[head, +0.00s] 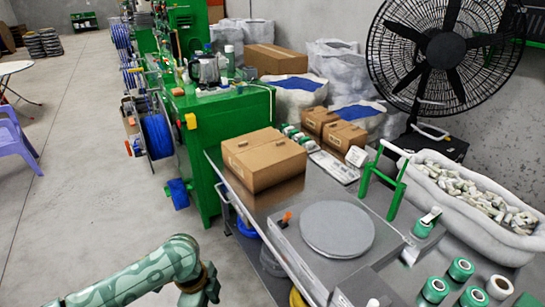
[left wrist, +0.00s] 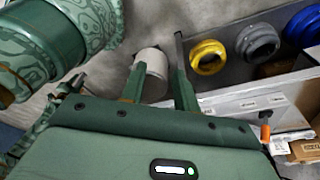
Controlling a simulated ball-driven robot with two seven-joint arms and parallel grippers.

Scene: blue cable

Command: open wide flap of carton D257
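A closed brown carton (head: 264,158) sits on the grey metal worktable, near its left edge. Two smaller brown cartons (head: 319,119) (head: 345,137) stand behind it to the right. I cannot read D257 on any of them. My left gripper, at the bottom of the head view (head: 201,287), is off the table's front left side, well short of the cartons. In the left wrist view its two fingers (left wrist: 160,62) are apart with nothing between them. Part of a brown carton (left wrist: 306,151) shows at that view's right edge. My right gripper is not in view.
A round grey plate (head: 337,229) of a scale lies in front of the carton. A green frame (head: 384,180) stands to its right, with green-and-white rolls (head: 461,269) nearby. A large black fan (head: 445,50) stands behind. The floor at left is mostly clear.

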